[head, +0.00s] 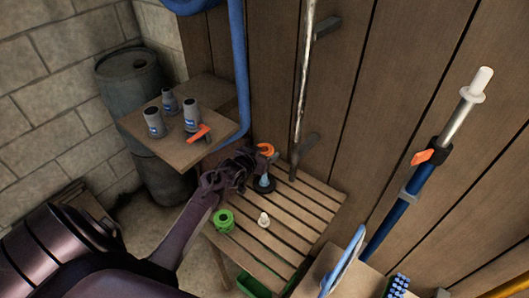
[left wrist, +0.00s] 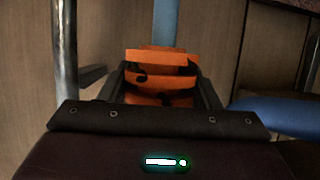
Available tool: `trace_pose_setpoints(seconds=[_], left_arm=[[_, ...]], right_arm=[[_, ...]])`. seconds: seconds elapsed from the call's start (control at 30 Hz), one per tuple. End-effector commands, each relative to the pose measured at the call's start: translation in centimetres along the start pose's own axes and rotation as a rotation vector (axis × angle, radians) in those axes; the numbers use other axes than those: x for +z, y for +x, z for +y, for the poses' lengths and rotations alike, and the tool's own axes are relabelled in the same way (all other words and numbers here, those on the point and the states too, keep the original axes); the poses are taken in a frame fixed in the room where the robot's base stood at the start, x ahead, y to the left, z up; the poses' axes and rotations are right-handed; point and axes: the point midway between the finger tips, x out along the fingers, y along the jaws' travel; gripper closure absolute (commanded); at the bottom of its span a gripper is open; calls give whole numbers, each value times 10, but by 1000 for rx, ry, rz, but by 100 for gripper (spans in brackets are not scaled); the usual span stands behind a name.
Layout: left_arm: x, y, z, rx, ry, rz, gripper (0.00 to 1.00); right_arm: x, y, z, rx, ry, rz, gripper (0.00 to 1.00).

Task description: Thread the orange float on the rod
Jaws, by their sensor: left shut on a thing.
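The orange float (head: 266,149) is held in my left gripper (head: 252,160) above the slatted bench. In the left wrist view the float (left wrist: 160,75) sits between the two dark fingers (left wrist: 163,92). A pale blue rod (head: 264,180) stands on a dark round base (head: 263,186) on the bench, just below the float in the head view. In the left wrist view a pale blue upright (left wrist: 166,22), likely the rod, shows directly beyond the float. I cannot tell whether the float is around the rod or only above or beside it. My right gripper is not in view.
A green ring-shaped thing (head: 223,220) and a small white piece (head: 263,220) stand on the slatted bench (head: 300,205). A side shelf (head: 175,150) holds several grey bottles and an orange-handled tool (head: 199,133). A metal rail (head: 303,80) rises behind the bench; a blue pole (head: 385,235) leans right.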

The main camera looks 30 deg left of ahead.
Motion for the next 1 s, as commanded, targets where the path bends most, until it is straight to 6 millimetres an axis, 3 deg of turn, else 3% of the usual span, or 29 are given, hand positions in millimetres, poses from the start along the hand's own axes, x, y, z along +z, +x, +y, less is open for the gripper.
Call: trace_pose_setpoints(seconds=[1.0], left_arm=[[34,14,0,0,1,1,66]], right_arm=[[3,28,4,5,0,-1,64]])
